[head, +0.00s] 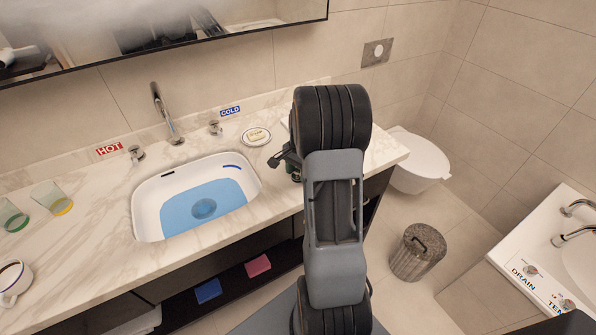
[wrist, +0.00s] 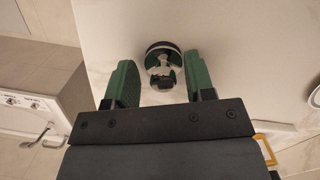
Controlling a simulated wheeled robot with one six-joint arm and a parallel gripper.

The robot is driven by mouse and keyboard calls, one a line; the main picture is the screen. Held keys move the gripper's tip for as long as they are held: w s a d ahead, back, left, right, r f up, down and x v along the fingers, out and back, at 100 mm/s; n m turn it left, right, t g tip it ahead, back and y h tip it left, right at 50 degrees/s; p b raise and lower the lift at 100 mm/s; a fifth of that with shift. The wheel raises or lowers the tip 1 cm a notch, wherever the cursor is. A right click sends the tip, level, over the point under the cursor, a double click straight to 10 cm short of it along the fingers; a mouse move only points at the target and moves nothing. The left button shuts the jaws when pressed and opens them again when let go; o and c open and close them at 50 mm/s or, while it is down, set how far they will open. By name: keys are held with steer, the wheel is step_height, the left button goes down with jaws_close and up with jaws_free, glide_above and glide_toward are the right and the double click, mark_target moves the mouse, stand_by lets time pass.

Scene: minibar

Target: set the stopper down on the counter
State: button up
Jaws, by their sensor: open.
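The stopper (wrist: 163,60), a round dark-and-silver piece, sits on the pale counter (wrist: 235,50) in the wrist view. My gripper (wrist: 159,64) is open, with one green finger on each side of the stopper and a visible gap to each. In the head view my gripper (head: 284,161) is over the counter (head: 110,200), right of the soap dish and mostly hidden by my arm. I cannot make out the stopper in the head view.
A white sink (head: 146,205) with blue water lies left of my gripper. A soap dish (head: 256,137) stands close by. Glasses (head: 52,198) and a mug (head: 13,282) are at the far left. The counter's right end is near my gripper, with a toilet (head: 418,162) beyond.

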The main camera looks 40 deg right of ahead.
steer(key=shift+r, duration=0.1)
step_height(320, 180, up, 11)
steer(key=d, duration=0.1)
steer(key=s+a+r+n+t+h, duration=0.1)
steer(key=s+a+r+n, duration=0.15)
steer(key=a, duration=0.35)
steer(key=s+a+r+n+t, duration=0.1)
steer(key=a+r+n, duration=0.1)
steer(key=a+n, duration=0.3)
steer(key=s+a+f+n+t, duration=0.2)
steer(key=s+a+n, duration=0.5)
steer(key=s+a, duration=0.2)
steer(key=shift+a+n, duration=0.35)
steer(key=shift+a, duration=0.7)
steer(key=shift+c, duration=0.6)
